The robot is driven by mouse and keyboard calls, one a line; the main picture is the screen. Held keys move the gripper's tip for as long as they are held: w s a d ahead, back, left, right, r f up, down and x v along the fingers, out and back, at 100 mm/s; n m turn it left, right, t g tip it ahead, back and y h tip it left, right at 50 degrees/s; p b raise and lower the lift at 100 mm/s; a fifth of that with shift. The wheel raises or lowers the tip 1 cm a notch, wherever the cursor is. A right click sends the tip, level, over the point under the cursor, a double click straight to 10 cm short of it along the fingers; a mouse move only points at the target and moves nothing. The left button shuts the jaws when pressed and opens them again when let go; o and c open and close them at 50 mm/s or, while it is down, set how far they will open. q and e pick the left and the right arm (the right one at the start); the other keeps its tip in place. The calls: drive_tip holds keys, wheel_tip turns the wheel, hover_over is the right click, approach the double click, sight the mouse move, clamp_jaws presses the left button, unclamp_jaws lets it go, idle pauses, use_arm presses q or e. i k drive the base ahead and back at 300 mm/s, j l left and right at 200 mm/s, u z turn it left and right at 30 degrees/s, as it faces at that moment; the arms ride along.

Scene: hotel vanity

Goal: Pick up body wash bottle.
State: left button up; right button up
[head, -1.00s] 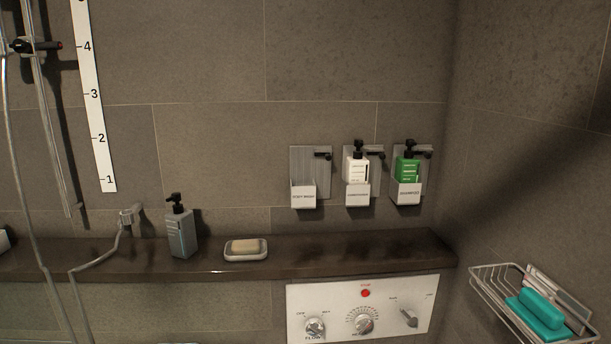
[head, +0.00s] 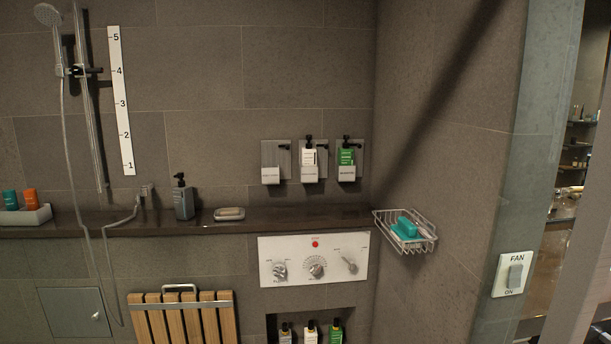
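A grey pump bottle (head: 183,198) with a black pump top stands upright on the dark stone ledge (head: 110,224), left of a soap dish; it looks like the body wash bottle, though I cannot read its label. On the wall above the ledge, the left holder (head: 271,175) is empty; its label read body wash in the earlier frame. The middle holder has a white bottle (head: 308,157) and the right one a green bottle (head: 346,157). Neither of my grippers is in view.
A soap dish (head: 229,214) sits on the ledge. A tray (head: 28,216) with two small bottles is at far left. A wire basket (head: 408,238) juts from the right wall. Below are a control panel (head: 343,278), a folded slatted seat (head: 173,318) and a niche with small bottles (head: 310,333).

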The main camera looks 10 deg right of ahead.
sight(182, 193)
drive_tip(key=i+z, duration=0.1)
drive_tip(key=i, duration=2.15)
drive_tip(key=l, duration=0.05)
